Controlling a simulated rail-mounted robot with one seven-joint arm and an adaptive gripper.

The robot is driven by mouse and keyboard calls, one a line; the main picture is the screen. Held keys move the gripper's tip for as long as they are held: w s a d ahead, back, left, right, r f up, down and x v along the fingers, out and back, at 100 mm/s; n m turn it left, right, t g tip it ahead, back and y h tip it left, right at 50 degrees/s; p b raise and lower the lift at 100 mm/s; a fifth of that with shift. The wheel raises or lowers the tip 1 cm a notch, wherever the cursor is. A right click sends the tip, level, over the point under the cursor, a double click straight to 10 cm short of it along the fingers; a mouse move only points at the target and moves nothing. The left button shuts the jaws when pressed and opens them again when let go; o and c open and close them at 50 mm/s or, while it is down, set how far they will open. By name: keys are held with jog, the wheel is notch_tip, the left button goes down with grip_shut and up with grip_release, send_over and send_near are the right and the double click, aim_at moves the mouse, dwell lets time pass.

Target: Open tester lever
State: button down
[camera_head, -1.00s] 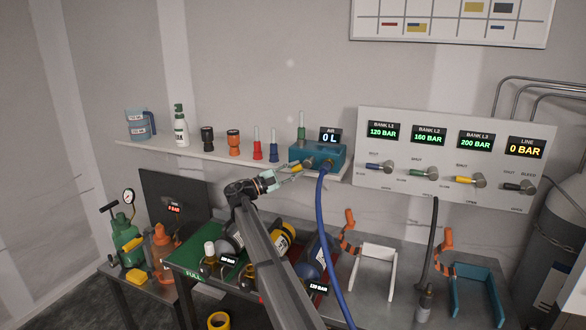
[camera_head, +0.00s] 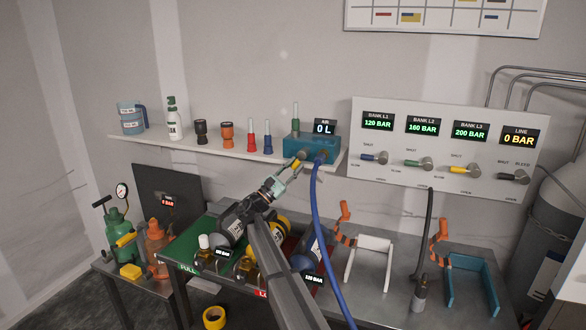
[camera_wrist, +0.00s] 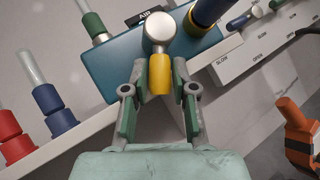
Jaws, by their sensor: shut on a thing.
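The tester is a blue box (camera_head: 322,147) on the wall shelf, under a display reading AIR 0 L. It also shows at the top of the wrist view (camera_wrist: 112,70). Its yellow lever (camera_wrist: 160,76) extends from a round silver knob (camera_wrist: 158,34) on the front face and points down in the wrist view. My gripper (camera_wrist: 158,84) is shut on the yellow lever, with one green-grey finger on each side. In the head view, my gripper (camera_head: 288,172) reaches the lever from below left. The grip hides part of the lever there.
A blue hose (camera_head: 321,230) hangs from the tester just right of my gripper. A valve panel (camera_head: 450,150) stands to the right. Red and blue fittings (camera_head: 252,143) stand left on the shelf (camera_head: 185,143). Cylinders (camera_head: 232,228) lie on the bench below.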

jog(key=c, duration=0.9)
grip_release()
jog(key=shift+d, duration=0.1)
jog(key=v, duration=1.2)
